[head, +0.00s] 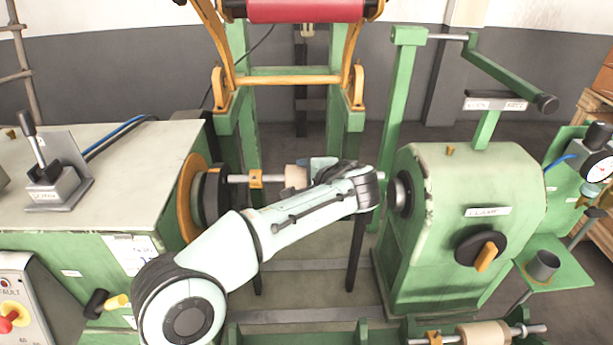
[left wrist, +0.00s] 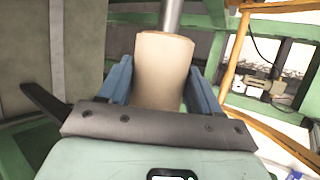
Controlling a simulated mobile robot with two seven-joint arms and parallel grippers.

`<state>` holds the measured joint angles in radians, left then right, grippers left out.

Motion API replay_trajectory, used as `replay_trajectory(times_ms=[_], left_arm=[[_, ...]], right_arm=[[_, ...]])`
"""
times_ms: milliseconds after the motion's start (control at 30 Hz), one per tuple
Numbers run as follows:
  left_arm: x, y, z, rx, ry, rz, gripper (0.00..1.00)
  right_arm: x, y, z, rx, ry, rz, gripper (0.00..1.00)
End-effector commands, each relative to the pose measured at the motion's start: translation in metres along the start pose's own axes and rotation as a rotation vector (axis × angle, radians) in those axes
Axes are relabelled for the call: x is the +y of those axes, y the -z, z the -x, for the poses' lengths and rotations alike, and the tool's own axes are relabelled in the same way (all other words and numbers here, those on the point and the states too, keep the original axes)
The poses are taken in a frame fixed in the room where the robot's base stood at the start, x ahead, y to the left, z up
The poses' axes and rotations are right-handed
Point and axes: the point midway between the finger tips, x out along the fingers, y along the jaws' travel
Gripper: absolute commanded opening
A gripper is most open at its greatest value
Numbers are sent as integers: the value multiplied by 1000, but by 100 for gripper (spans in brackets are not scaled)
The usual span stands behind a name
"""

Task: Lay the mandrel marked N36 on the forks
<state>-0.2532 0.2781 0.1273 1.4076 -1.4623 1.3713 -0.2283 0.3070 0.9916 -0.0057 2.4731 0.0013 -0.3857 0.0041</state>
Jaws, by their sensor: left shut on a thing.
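My left gripper (head: 318,172) is between the chuck on the left and the clamp head on the right. It is shut on a mandrel with a tan core (head: 296,177), a steel shaft and a yellow collar. In the left wrist view the tan core (left wrist: 162,70) sits between the blue fingers (left wrist: 160,85). The shaft's left end is close to the dark chuck (head: 210,195); my arm hides part of its right side. A second mandrel (head: 483,334) lies low at the lower right, on green supports cut by the frame. No N36 mark is readable on either mandrel. My right gripper is out of view.
The green clamp head (head: 475,190) with a black knob stands right of my arm. The left cabinet top (head: 100,180) carries a lever. A yellow frame (head: 290,80) with a red roll (head: 305,10) stands behind.

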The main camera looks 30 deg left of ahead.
Motion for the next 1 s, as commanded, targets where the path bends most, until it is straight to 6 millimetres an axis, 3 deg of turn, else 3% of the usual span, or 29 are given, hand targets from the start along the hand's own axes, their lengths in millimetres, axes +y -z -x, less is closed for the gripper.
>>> replay_trajectory(times_ms=[533,1000], left_arm=[[42,11,-26,2,3,1,6],[47,12,-29,1,3,3,6]], right_arm=[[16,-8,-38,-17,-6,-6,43],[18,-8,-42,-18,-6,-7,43]])
